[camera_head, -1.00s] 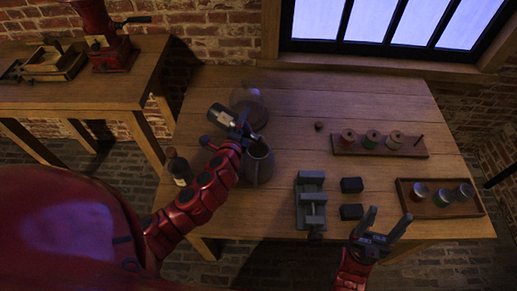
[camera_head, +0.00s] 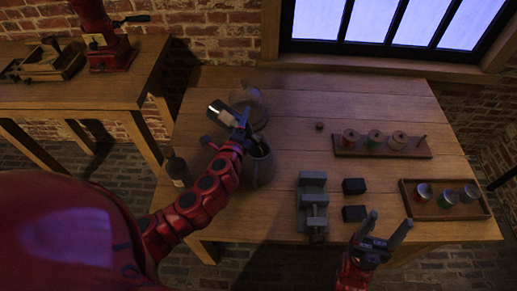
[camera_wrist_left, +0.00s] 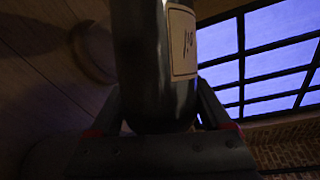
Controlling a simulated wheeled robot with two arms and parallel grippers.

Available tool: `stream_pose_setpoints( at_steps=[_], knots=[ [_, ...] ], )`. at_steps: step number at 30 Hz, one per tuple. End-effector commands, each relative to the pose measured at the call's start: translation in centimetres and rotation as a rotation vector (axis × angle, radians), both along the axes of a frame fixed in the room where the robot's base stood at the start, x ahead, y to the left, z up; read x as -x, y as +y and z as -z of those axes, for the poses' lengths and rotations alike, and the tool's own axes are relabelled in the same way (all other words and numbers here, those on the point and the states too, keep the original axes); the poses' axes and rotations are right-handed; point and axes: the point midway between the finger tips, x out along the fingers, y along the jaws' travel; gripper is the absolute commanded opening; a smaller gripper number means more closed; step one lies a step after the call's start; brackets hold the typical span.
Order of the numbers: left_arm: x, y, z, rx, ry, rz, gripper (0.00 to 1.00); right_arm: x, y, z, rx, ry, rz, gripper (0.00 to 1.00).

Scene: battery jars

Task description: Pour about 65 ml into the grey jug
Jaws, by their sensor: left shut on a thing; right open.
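The grey jug (camera_head: 259,173) stands upright near the left side of the wooden table. My left gripper (camera_head: 241,132) is shut on a dark bottle (camera_head: 220,112) with a pale label. The bottle is tipped, base up to the left, its neck end down at the jug's mouth. In the left wrist view the bottle (camera_wrist_left: 148,70) fills the space between the fingers, with its white label (camera_wrist_left: 182,42) showing. Liquid and the jug's level cannot be made out. My right gripper (camera_head: 378,232) is open and empty at the table's front edge.
A second dark bottle (camera_head: 178,170) stands left of the jug; a clear glass vessel (camera_head: 247,98) is behind it. A grey vise (camera_head: 313,205), two black blocks (camera_head: 354,186), a spool rack (camera_head: 382,146) and a jar tray (camera_head: 418,210) are to the right.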

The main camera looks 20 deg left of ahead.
Motion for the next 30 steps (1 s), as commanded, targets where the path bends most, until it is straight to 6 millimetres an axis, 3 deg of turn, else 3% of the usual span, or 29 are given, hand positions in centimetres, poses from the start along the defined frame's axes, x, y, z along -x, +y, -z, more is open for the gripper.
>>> stream_pose_setpoints(
  at_steps=[30],
  knots=[
    [0.02, -0.09, 0.09, -0.046, -0.015, 0.000, 0.00, 0.00, 0.00, 1.04, 0.000, 0.000, 0.000, 0.65]
  ],
)
